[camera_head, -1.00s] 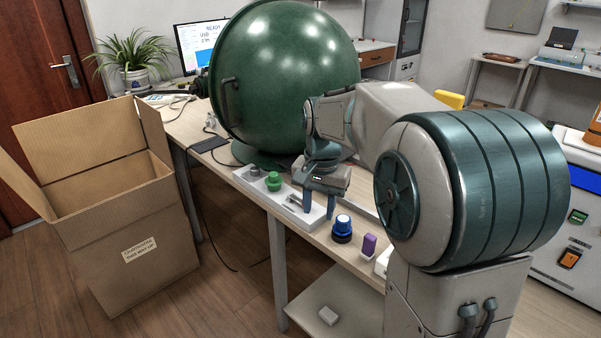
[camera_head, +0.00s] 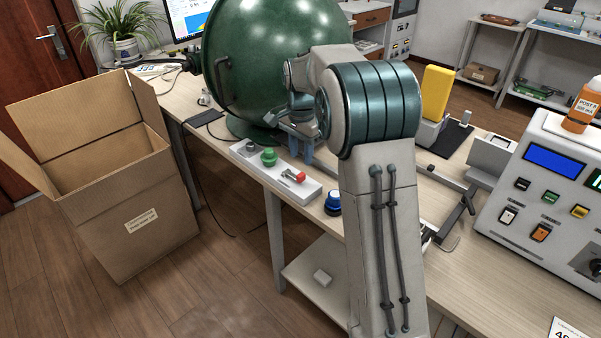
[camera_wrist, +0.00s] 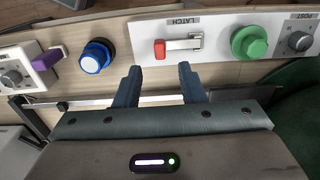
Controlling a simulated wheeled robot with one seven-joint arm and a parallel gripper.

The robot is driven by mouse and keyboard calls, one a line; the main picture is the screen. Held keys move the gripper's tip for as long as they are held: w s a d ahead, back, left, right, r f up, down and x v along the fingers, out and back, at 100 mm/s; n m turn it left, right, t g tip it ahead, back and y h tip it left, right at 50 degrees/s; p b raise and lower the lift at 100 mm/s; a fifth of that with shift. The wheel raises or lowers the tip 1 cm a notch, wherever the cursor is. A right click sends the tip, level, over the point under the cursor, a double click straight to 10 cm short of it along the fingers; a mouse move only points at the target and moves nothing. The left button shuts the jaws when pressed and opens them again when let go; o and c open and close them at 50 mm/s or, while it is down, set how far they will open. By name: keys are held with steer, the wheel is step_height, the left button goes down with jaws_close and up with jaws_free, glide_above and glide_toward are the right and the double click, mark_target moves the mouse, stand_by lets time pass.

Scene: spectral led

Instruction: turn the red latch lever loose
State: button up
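The red latch lever (camera_wrist: 160,49) sits on the white panel marked LATCH (camera_wrist: 148,26) in the wrist view. Its red tip is at the left end of a pale metal bar. In the head view the red lever (camera_head: 293,176) is at the front end of the white panel (camera_head: 309,190) on the bench. My gripper (camera_wrist: 157,68) is open and empty, its two blue fingers apart, with the lever just beyond the fingertips. In the head view my gripper (camera_head: 296,150) is behind the panel, partly hidden by my arm.
A green knob (camera_wrist: 249,42) and a grey POST knob (camera_wrist: 299,41) are right of the lever in the wrist view. A blue button (camera_wrist: 97,55) and a purple-topped switch (camera_wrist: 50,57) are left. The large green sphere (camera_head: 275,60) stands close behind.

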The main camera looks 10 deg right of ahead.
mark_target(301, 174)
step_height(301, 174, down, 7)
steer(key=shift+r, duration=0.1)
stand_by(0.3)
jaws_close()
